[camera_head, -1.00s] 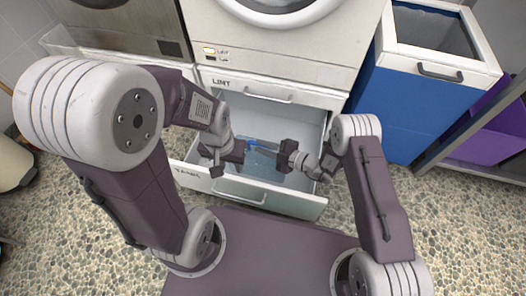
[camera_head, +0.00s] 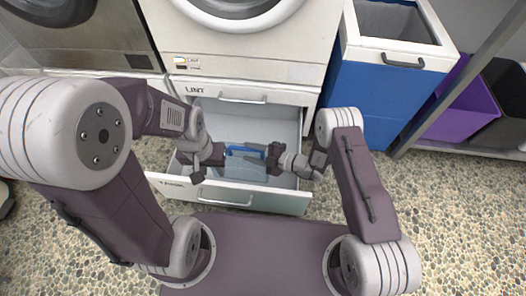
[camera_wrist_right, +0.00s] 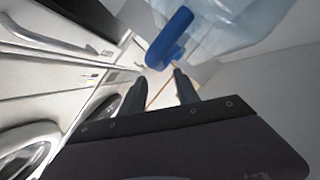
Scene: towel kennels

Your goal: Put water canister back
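The water canister (camera_head: 244,166) is a clear, pale blue container with a bright blue handle (camera_head: 244,150). It is in the open drawer (camera_head: 236,195) under the middle machine, between my two grippers. Whether it rests on the drawer floor is unclear. My left gripper (camera_head: 208,166) is at its left side; its fingers are too small to read. My right gripper (camera_head: 274,160) is at its right side. In the right wrist view my right gripper (camera_wrist_right: 160,84) has its fingers apart with nothing between them. The blue handle (camera_wrist_right: 170,38) and clear body (camera_wrist_right: 225,22) are just beyond the fingertips.
A front-loading machine (camera_head: 240,40) with a panel marked LINT (camera_head: 245,92) stands above the drawer. A blue bin (camera_head: 375,95) stands to the right, with a purple bin (camera_head: 460,105) and a black bin (camera_head: 505,100) beyond it. The pebbled floor (camera_head: 465,215) is clear at right.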

